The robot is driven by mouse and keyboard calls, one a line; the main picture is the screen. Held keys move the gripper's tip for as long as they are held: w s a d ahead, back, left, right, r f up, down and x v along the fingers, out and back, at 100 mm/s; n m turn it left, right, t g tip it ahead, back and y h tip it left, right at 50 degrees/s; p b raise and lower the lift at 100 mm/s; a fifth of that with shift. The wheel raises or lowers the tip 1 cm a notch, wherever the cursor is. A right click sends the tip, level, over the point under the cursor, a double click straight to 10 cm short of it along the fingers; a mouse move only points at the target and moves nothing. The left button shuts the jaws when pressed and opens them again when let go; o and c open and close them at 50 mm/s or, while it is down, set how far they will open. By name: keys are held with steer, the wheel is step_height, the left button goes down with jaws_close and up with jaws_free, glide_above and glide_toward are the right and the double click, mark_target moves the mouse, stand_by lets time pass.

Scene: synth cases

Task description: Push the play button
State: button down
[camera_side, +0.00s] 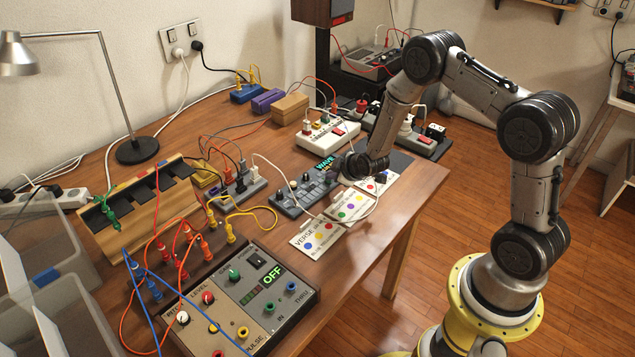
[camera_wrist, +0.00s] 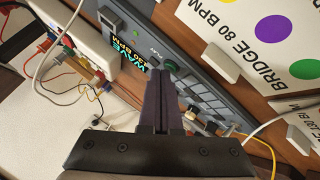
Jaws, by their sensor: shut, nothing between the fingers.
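A grey sequencer box (camera_side: 292,203) with rows of pads, knobs and a lit display (camera_side: 325,163) lies near the right end of the wooden table. The display reads WAVE and a BPM value in the wrist view (camera_wrist: 128,58). Square pads (camera_wrist: 207,100) sit on the box there. In the side view my wrist is over the box's far right end.
Cards with coloured dots (camera_side: 318,238) lie along the box's front; one reads BRIDGE 80 BPM (camera_wrist: 260,45). A white cable (camera_side: 262,163) loops nearby. A white module (camera_side: 313,137) stands behind. A grey OFF-display panel (camera_side: 237,290) with patch cables is at front left.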

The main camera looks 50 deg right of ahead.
steer(key=shift+r, duration=0.1)
stand_by(0.5)
steer(key=shift+r, duration=0.4)
step_height(320, 180, up, 6)
stand_by(0.7)
